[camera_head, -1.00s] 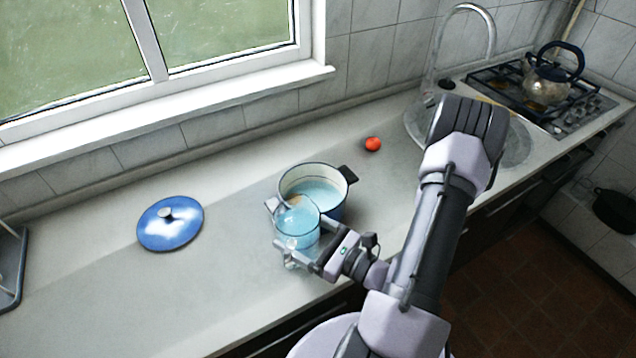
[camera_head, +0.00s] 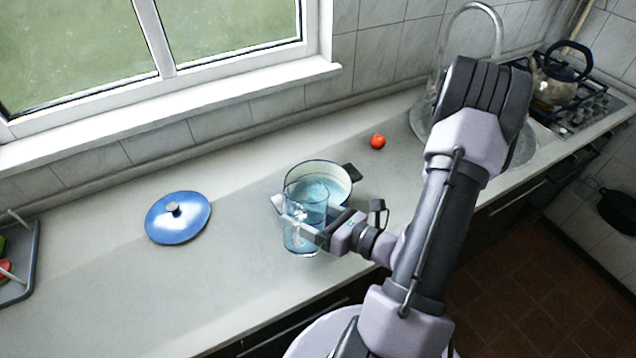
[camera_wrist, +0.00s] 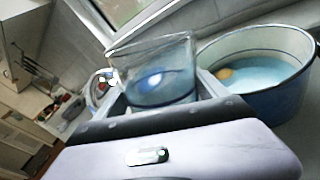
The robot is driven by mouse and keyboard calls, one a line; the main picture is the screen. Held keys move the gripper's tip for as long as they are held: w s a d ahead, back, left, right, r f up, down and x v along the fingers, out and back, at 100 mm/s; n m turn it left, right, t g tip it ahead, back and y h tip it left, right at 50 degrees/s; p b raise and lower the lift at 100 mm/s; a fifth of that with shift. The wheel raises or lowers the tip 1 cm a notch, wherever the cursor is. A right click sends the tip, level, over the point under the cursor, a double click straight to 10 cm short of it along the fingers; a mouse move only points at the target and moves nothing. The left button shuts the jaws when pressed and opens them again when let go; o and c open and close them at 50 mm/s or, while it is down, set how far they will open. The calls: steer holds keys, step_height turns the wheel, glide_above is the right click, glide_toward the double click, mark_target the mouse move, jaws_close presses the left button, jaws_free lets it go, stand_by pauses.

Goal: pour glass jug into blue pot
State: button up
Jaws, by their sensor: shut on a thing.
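The glass jug (camera_head: 303,216) is clear and looks nearly upright in the head view, overlapping the near left side of the pot. In the wrist view the jug (camera_wrist: 160,68) stands between my fingers, with some bluish liquid low inside. My gripper (camera_head: 296,220) is shut on the jug; its fingers also show in the wrist view (camera_wrist: 162,98). The blue pot (camera_wrist: 283,102) is to the right of the jug in the wrist view, open, with pale blue liquid and an orange-brown spot inside. In the head view the jug partly hides the pot (camera_head: 337,172).
A blue lid (camera_head: 178,218) lies on the counter (camera_head: 120,290) to the left. A small red-orange round thing (camera_head: 378,141) lies behind the pot. A kettle (camera_head: 556,84) stands on the stove at the far right. The counter between lid and jug is clear.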

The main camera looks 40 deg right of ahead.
mark_target(294, 193)
steer(key=shift+w+d+r+m+p, duration=0.15)
steer(key=shift+r+p, duration=0.2)
steer(key=shift+p, duration=0.2)
steer(key=shift+w+d+r+m+p, duration=0.1)
steer(key=shift+r+m+p, duration=0.1)
steer(key=shift+r+p, duration=0.25)
steer(key=shift+w+d+r+m+p, duration=0.15)
steer(key=shift+r+p, duration=0.1)
steer(key=shift+p, duration=0.4)
steer(key=f+b, duration=0.1)
steer(key=b, duration=0.3)
steer(key=shift+d+g, duration=0.3)
steer(key=b, duration=0.4)
steer(key=shift+w+r+m+b, duration=0.1)
steer(key=shift+r+m+b, duration=0.2)
steer(key=shift+b, duration=0.1)
steer(key=shift+r+m+p, duration=0.3)
steer(key=shift+r+p, duration=0.1)
steer(key=shift+r, duration=0.3)
steer(key=shift+w+d+g+y, duration=0.15)
steer(key=shift+d+g+y, duration=0.05)
steer(key=shift+g+y, duration=0.1)
steer(key=shift+r, duration=0.1)
steer(key=shift+w+d+m+p, duration=0.15)
steer(key=shift+m+p, duration=0.45)
steer(key=shift+p, duration=0.35)
